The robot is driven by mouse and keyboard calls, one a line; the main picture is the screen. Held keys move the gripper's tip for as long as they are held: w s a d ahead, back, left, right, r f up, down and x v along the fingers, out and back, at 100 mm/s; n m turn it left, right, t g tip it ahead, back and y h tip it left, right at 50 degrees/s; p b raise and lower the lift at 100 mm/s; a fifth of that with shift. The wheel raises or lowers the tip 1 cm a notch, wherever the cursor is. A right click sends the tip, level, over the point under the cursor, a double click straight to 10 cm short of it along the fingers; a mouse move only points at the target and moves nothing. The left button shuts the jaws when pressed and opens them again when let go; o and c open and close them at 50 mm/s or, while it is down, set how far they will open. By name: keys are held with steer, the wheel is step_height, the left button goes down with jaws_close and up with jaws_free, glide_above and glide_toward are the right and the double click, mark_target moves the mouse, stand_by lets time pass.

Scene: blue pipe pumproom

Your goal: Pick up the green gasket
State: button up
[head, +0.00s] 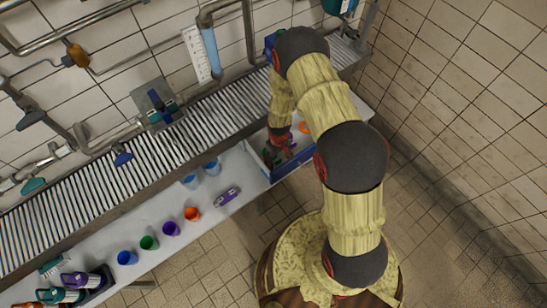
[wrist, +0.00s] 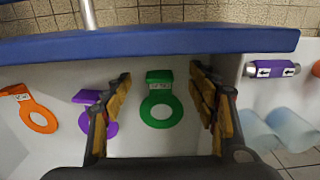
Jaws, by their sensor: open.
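The green gasket (wrist: 161,108) is a flat ring with a square labelled tab, lying in a blue-walled tray with a pale floor. My gripper (wrist: 161,76) is open above it, one finger to its left and one to its right in the wrist view. The ring and tab show between the fingers, and nothing is held. In the head view my gripper (head: 281,146) is down at the tray (head: 297,162); I cannot clearly make out the green gasket there.
A purple gasket (wrist: 105,97) lies just left of the green one, partly hidden by the left finger. An orange gasket (wrist: 40,116) lies farther left. The tray's blue wall (wrist: 150,44) runs nearby.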

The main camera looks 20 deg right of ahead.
steer(key=shift+w, duration=0.1)
steer(key=c, duration=0.3)
steer(key=c, duration=0.8)
steer(key=shift+c, duration=0.5)
